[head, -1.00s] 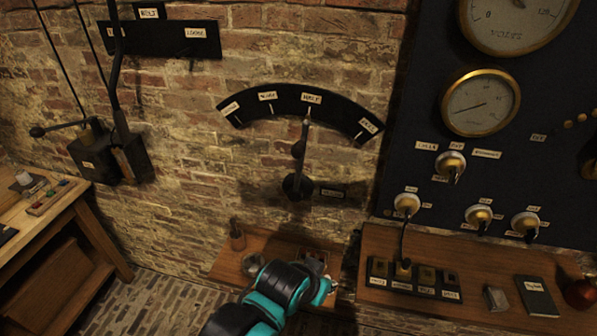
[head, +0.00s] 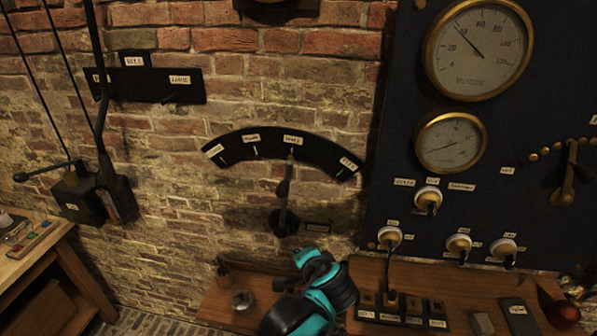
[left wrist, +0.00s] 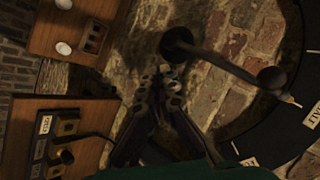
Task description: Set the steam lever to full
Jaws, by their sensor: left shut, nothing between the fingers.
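The steam lever (head: 284,188) is a dark rod with a round knob on the brick wall. It rises from a round hub (head: 283,222), and its tip is at the mark beneath the label HALF (head: 293,140) on a black arc plate (head: 270,142). The label FULL (head: 348,164) is at the arc's right end. In the left wrist view the lever's knob (left wrist: 272,78) is right of my left gripper (left wrist: 170,78). That gripper is shut and empty, close to the hub and apart from the knob. In the head view my teal and black arm is below the hub. My right gripper is out of view.
A dark gauge panel (head: 400,100) with dials and knobs stands to the right. Below it is a wooden shelf (head: 450,285) with a row of labelled sockets. A glass jar (head: 242,301) stands on the lower shelf. A switch box with a long lever (head: 100,190) is at left.

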